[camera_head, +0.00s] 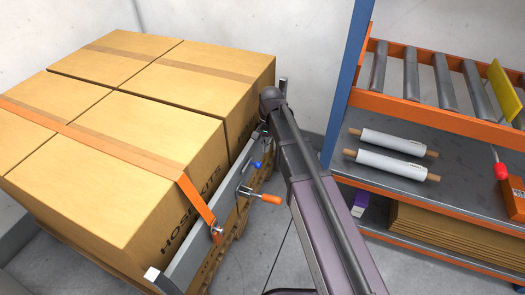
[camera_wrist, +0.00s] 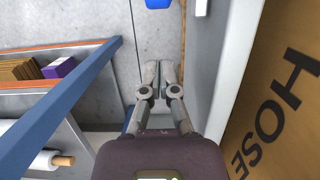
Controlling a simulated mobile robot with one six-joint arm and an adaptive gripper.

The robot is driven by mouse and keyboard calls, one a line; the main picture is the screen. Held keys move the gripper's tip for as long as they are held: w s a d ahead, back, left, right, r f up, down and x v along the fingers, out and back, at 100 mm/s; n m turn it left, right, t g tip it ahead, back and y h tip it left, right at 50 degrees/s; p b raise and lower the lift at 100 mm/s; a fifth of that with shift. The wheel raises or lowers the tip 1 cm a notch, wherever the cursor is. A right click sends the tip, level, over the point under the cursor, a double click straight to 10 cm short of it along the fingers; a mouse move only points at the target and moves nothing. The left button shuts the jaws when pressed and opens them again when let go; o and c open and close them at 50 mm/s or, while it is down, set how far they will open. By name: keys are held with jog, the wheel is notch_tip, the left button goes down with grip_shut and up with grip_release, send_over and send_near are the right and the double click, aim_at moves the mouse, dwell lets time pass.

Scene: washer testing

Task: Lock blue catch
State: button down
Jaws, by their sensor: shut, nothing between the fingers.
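The blue catch shows as a small blue knob (camera_head: 257,165) on the grey side rail (camera_head: 207,243) along the pallet of boxes. In the wrist view a blue piece (camera_wrist: 158,3), seemingly the same knob, is cut off at the top edge. My gripper (camera_wrist: 160,66) is shut and empty, pointing toward the floor strip beside the rail, apart from the blue piece. In the head view my arm hides most of the gripper. An orange-handled catch (camera_head: 270,198) sticks out from the rail nearer the camera.
Large cardboard boxes (camera_head: 150,140) with an orange strap (camera_head: 135,151) fill the pallet on the left. A rack with a blue post (camera_head: 347,85), rollers and white rolls (camera_head: 392,141) stands right. A narrow floor gap lies between.

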jog(key=p+v, duration=0.9)
jog(key=v, duration=0.1)
dwell(0.3)
jog(key=shift+s, duration=0.1)
dwell(0.5)
jog(key=s+d+n+t, duration=0.2)
jog(key=s+d+n, duration=0.2)
jog(key=s+d, duration=1.3)
notch_tip(320, 180, up, 27)
jog(key=w+d+p, duration=0.2)
jog(key=p, duration=2.5)
jog(key=shift+h+p, duration=0.4)
